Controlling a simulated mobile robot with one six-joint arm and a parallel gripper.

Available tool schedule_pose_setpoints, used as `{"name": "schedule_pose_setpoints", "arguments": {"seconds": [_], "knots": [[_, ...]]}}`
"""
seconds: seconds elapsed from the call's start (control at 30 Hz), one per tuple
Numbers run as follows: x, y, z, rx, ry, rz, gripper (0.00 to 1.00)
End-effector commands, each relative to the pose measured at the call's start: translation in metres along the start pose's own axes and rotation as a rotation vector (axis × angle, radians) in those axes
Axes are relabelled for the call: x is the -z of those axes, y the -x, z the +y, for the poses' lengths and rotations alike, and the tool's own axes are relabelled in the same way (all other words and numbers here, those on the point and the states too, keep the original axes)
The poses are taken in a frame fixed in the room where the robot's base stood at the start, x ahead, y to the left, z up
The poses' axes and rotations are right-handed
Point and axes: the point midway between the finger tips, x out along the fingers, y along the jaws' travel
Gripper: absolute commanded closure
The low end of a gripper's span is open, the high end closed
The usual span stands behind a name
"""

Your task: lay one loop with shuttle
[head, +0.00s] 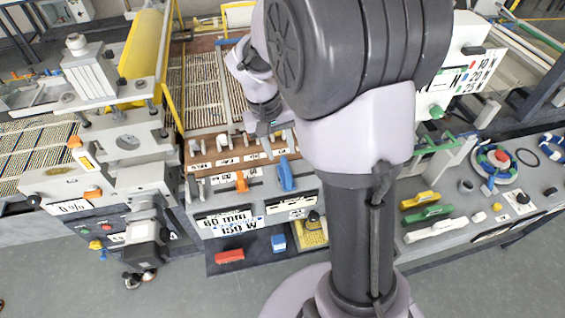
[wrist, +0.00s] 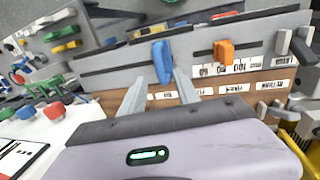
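Shuttle-like long bodies in yellow (head: 420,200), green (head: 428,214) and white (head: 435,229) lie on the grey bench at the right. I cannot tell for sure which is the shuttle. They also show small at the upper left of the wrist view, the green one (wrist: 67,47) among them. My gripper (head: 271,128) is over the middle station, far left of them. In the wrist view its two fingers (wrist: 162,78) are apart with nothing held. A blue handle (wrist: 162,60) shows between and beyond the fingertips. Contact cannot be told. No loop is discernible.
An orange handle (head: 242,182) stands left of the blue one on the labelled station. A red block (head: 230,255) and a blue block (head: 278,242) lie on the dark shelf below. A yellow roller (head: 141,45) and clamp unit stand left. My arm hides part of the centre.

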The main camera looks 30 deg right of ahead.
Motion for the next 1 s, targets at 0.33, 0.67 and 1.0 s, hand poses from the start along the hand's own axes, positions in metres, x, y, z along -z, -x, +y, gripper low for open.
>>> {"name": "schedule_pose_setpoints", "arguments": {"seconds": [0.33,0.67,1.0], "knots": [[0.000,-0.061,0.000,0.001,0.000,-0.001,0.62],[0.000,-0.063,0.000,0.001,-0.001,0.000,0.66],[0.000,-0.063,0.000,0.001,-0.001,0.000,1.00]]}}
